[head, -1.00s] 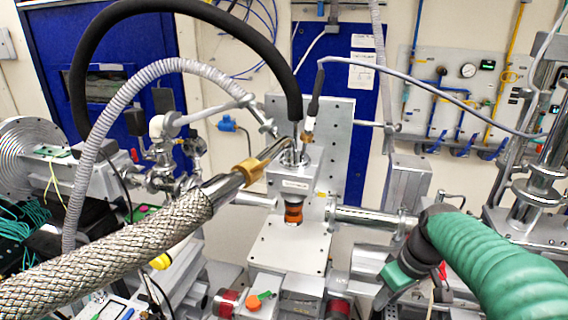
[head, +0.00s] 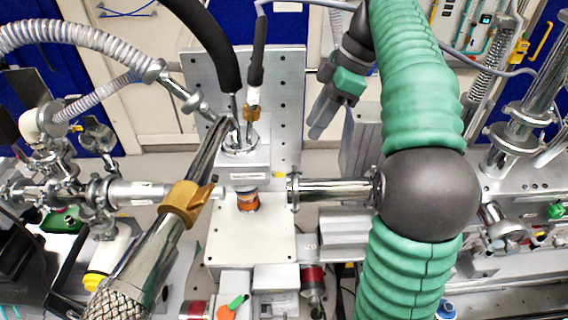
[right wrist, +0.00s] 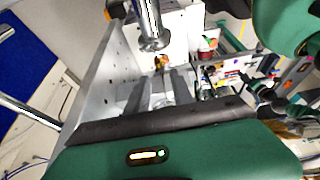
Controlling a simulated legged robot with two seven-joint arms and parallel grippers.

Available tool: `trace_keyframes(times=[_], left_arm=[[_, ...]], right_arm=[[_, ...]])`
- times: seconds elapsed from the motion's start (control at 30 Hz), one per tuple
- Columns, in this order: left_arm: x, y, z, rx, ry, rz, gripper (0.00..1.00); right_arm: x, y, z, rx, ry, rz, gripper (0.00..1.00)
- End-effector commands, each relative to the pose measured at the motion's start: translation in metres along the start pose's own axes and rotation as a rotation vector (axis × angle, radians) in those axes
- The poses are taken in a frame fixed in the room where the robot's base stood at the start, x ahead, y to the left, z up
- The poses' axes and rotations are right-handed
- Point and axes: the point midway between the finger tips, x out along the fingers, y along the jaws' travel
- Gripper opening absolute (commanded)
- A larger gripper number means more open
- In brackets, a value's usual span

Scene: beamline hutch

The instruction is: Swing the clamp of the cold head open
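The cold head (head: 240,152) is a pale metal block with a round top flange, in the middle of the head view in front of an upright drilled plate (head: 285,80). An orange and dark collar (head: 247,201) sits below it. A ring fitting (head: 293,188) joins the block's right side to a polished tube (head: 335,190). I cannot tell for certain which part is the clamp. My right gripper (head: 322,122) is right of the plate, above the tube, fingers pointing down and apart from the cold head. In the right wrist view its fingers (right wrist: 160,88) stand apart, apparently empty. My left gripper is out of view.
A thick polished transfer line with a brass fitting (head: 183,205) crosses in front left. A black hose (head: 205,45) and a thin cable rise from the top. Vacuum fittings (head: 95,195) crowd the left. A grey block (head: 362,140) stands behind my right arm.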

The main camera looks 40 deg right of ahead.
Motion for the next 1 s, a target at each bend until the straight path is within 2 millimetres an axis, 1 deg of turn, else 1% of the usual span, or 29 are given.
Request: trace_keyframes(times=[0.03,0.3,0.4,0.5,0.63,0.87,0.9,1.0], left_arm=[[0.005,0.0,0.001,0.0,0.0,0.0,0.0],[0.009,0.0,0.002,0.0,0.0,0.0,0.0],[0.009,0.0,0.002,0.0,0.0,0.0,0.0],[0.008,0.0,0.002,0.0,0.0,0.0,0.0],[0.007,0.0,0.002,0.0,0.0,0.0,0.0],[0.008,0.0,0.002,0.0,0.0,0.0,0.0],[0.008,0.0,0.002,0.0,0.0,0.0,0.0],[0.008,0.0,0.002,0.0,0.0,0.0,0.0]], right_arm=[[0.017,-0.001,0.0,-0.002,0.0,-0.006,0.28],[0.088,0.001,-0.001,0.0,-0.001,-0.007,0.28],[0.109,0.001,-0.001,0.0,-0.001,-0.007,0.28],[0.125,0.001,-0.001,-0.001,-0.001,-0.005,0.28],[0.136,0.001,0.0,0.0,-0.001,-0.003,0.28],[0.139,0.003,-0.001,0.0,-0.002,-0.002,0.28],[0.139,0.003,-0.001,0.0,-0.002,-0.003,0.27],[0.138,0.002,0.0,0.0,-0.001,-0.003,0.14]])
